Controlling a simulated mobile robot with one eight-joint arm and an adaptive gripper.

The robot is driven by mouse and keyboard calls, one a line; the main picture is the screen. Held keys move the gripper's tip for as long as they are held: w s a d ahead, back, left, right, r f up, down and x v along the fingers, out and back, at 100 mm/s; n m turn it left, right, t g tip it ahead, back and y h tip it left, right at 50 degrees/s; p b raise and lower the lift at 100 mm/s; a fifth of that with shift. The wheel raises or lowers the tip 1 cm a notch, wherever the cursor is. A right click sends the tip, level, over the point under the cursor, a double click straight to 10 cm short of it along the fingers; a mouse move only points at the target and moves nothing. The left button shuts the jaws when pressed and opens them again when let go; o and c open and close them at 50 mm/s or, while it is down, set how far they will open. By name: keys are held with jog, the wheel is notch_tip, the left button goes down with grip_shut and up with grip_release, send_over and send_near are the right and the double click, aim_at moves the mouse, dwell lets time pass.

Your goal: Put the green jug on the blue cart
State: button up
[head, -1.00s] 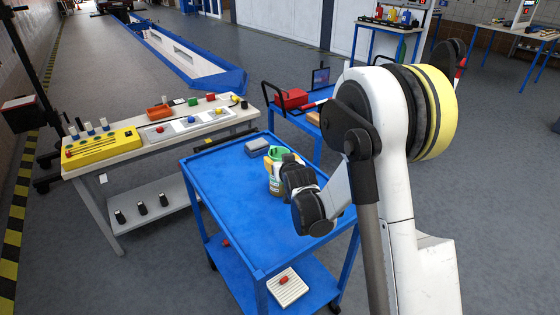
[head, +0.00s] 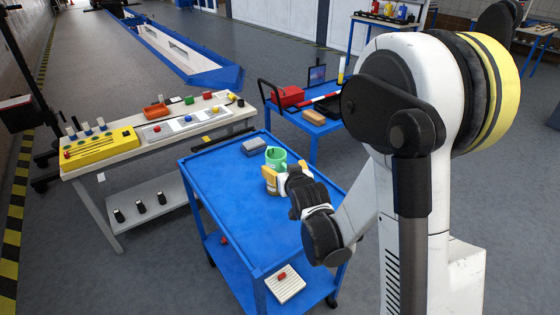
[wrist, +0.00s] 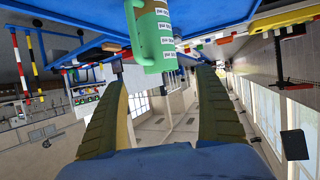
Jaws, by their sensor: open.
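The green jug (head: 276,158) stands on the blue cart (head: 225,205), near its right edge, in the head view. My gripper (head: 284,176) is beside it on the near right side and hides part of its lower body. In the wrist view, which is upside down, the jug (wrist: 152,38) shows its handle and white labels against the blue cart top (wrist: 70,18). My gripper's two fingers (wrist: 160,78) are spread apart and empty. The jug appears beyond the fingertips, roughly between their lines.
A grey box (head: 254,146) sits on the cart behind the jug. A workbench (head: 115,150) with a yellow block stands to the left. Another blue cart (head: 312,128) with a red box (head: 287,96) is behind. The cart top's left and front are clear.

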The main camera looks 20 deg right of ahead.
jog(key=s+a+r+g, duration=0.1)
jog(key=s+r+g, duration=0.1)
jog(key=s, duration=0.7)
jog(key=s+a+r+g, duration=0.1)
jog(key=s+r+g, duration=0.1)
jog(key=s, duration=0.8)
jog(key=s+a+r+n+g+y, duration=0.1)
jog(key=s+r, duration=0.3)
jog(key=s, duration=0.5)
jog(key=shift+s+a+r+g, duration=0.15)
jog(key=shift+s+a+g, duration=0.2)
jog(key=shift+g, duration=0.35)
